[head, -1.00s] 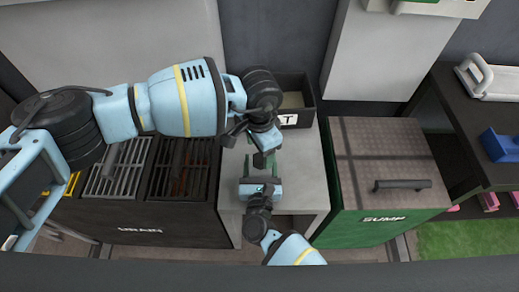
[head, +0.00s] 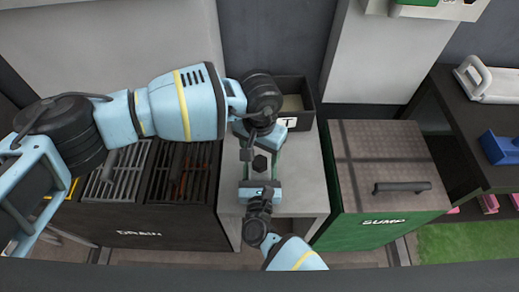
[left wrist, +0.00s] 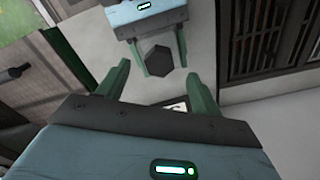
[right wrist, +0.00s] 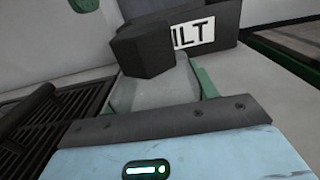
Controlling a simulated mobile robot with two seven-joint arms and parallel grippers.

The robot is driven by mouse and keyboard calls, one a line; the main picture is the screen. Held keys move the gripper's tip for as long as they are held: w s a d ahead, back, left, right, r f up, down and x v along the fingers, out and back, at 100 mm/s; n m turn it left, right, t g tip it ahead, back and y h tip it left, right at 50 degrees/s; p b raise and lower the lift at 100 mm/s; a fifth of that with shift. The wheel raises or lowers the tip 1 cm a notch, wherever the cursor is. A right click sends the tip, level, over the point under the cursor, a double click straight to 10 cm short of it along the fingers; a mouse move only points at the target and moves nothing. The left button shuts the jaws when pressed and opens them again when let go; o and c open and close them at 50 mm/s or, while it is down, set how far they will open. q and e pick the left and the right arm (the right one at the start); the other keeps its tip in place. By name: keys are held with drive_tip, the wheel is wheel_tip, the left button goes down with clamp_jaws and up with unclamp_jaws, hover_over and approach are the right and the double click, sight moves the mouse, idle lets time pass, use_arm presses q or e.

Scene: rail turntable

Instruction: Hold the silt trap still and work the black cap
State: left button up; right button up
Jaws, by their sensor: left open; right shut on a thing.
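The silt trap (right wrist: 152,95) is a pale, clear-looking body in the right wrist view, with the dark six-sided black cap (right wrist: 142,52) on top. The cap also shows in the head view (head: 261,163) and the left wrist view (left wrist: 158,60). My right gripper (head: 261,175) is shut on the trap from the near side. My left gripper (head: 261,150) is open on the far side. In the left wrist view its green fingers are spread wide, with the cap ahead of the gap and apart from both. The trap's body is mostly hidden in the head view.
The drain grates (head: 125,170) lie to the left. The green sump box (head: 385,160) with a handled lid stands to the right. A dark shelf (head: 450,110) is farther right.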

sight(260, 161)
use_arm(q)
drive_tip(key=n, duration=0.5)
drive_tip(key=shift+n, duration=0.4)
drive_tip(key=shift+f, duration=0.2)
drive_tip(key=shift+f, duration=1.85)
drive_tip(key=shift+c, duration=0.2)
drive_tip(key=c, duration=1.1)
drive_tip(key=m, duration=0.6)
drive_tip(key=shift+c, duration=0.6)
